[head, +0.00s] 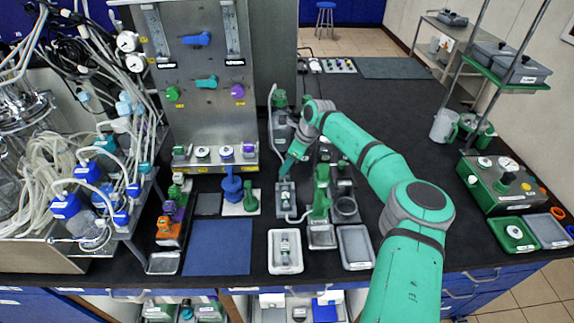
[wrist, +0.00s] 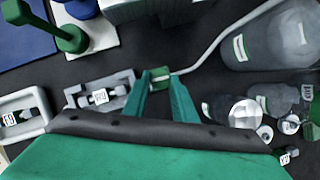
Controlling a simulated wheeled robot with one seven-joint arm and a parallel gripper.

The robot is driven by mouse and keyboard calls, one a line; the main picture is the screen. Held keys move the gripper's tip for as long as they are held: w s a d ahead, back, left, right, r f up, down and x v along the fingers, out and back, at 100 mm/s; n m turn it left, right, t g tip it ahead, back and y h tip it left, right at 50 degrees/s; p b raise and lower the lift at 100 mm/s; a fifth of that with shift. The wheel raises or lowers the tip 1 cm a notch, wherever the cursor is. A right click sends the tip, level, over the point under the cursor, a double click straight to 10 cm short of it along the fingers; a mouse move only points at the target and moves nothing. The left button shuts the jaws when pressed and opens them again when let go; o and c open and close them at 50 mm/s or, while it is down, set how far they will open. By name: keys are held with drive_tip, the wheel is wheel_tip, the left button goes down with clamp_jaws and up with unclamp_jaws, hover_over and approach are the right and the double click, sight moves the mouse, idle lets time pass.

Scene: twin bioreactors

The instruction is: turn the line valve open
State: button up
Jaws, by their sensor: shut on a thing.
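A small green block with a pale label, apparently the line valve (wrist: 160,73), sits on a pale grey tube in the wrist view. The tube runs from it to the upper right, past a grey bottle (wrist: 270,42). My gripper (wrist: 160,83) has one finger on each side of the green block and is shut on it. In the head view my gripper (head: 285,171) points down over the middle of the bench, and the block is too small to make out there. The handle's turn angle cannot be told.
A grey holder with a labelled vial (wrist: 101,97) lies just left of my fingers. A green knobbed stand (head: 250,198) is left of my gripper. A valve panel (head: 190,110) rises behind left. A blue mat (head: 218,248) is clear at the front.

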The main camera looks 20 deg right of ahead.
drive_tip(key=shift+n, duration=0.3)
drive_tip(key=o, duration=1)
drive_tip(key=shift+o, duration=0.2)
drive_tip(key=v, duration=1.1)
drive_tip(key=shift+w+f, duration=0.1)
